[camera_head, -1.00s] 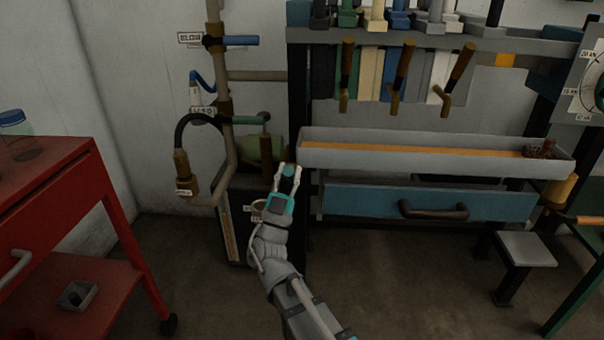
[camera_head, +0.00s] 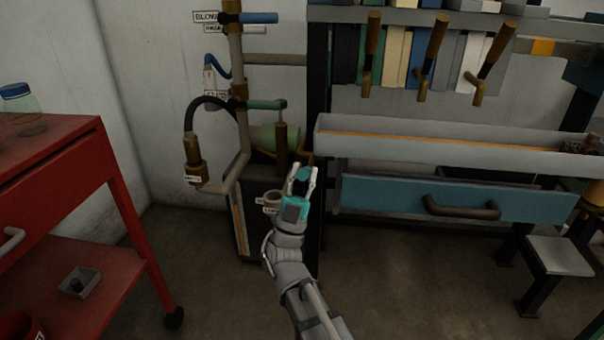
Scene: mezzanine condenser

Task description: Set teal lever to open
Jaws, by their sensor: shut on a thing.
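My gripper (camera_head: 302,176) is low in the middle of the view, in front of the dark cabinet below the pipes. Its two pale fingers close around a small teal piece (camera_head: 303,173). I cannot tell whether this piece is the end of a lever; the fingers and gripper body hide most of it. A green-teal lever (camera_head: 265,104) lies level on the vertical pipe (camera_head: 243,128), above and left of my gripper and apart from it. A blue lever (camera_head: 260,18) is higher on the same pipe, beside a partly readable label (camera_head: 205,17).
A red cart (camera_head: 65,165) stands on the left. A long grey tray (camera_head: 420,150) and a blue drawer (camera_head: 400,196) project at right of my gripper. A stool (camera_head: 560,256) is at lower right. Floor is clear between cart and cabinet.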

